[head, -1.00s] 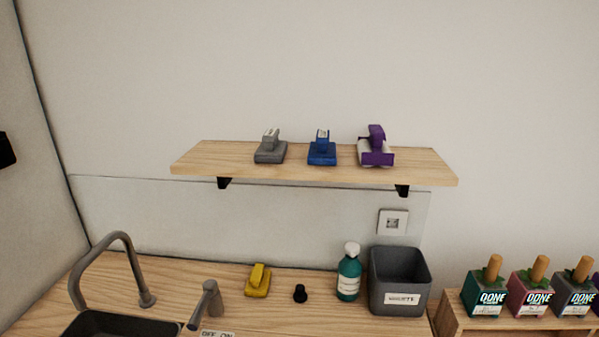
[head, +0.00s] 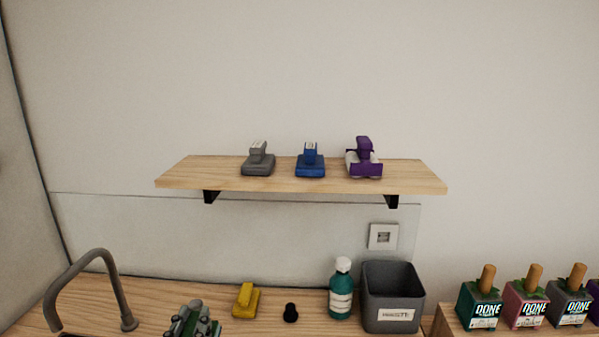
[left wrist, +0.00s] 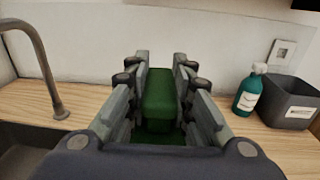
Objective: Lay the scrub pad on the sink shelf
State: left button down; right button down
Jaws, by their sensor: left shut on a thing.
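A green scrub pad with a raised block-like grip (left wrist: 158,95) is clamped between the fingers of my left gripper (left wrist: 160,75) in the left wrist view. In the head view my left gripper (head: 193,322) shows at the bottom edge, over the counter and below the shelf; the pad is hard to make out there. The sink shelf (head: 215,177) is a wooden board on the wall. A grey pad (head: 258,161), a blue pad (head: 310,163) and a purple-and-white piece (head: 364,162) stand on it. My right gripper is not in view.
On the counter are a faucet (head: 90,270), a yellow pad (head: 246,301), a small black knob (head: 290,313), a teal bottle (head: 341,292) and a grey bin (head: 393,300). The shelf has bare room at its left and right ends. Several labelled pots stand at the right.

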pick_arm(q)
jog(key=w+d+r+m+h, duration=0.1)
jog(key=w+d+r+h, duration=0.15)
jog(key=w+r, duration=0.5)
notch_tip(320, 180, up, 21)
jog(key=y+p, duration=0.1)
jog(key=p, duration=0.3)
send_over(208, 168)
jog(key=shift+s+d, duration=0.1)
jog(key=shift+s, duration=0.2)
jog(key=shift+w+f, duration=0.25)
jog(key=shift+w, duration=0.15)
notch_tip(208, 168, down, 3)
jog(key=shift+r+p, duration=0.15)
jog(key=shift+p, duration=0.45)
jog(key=shift+f, duration=0.3)
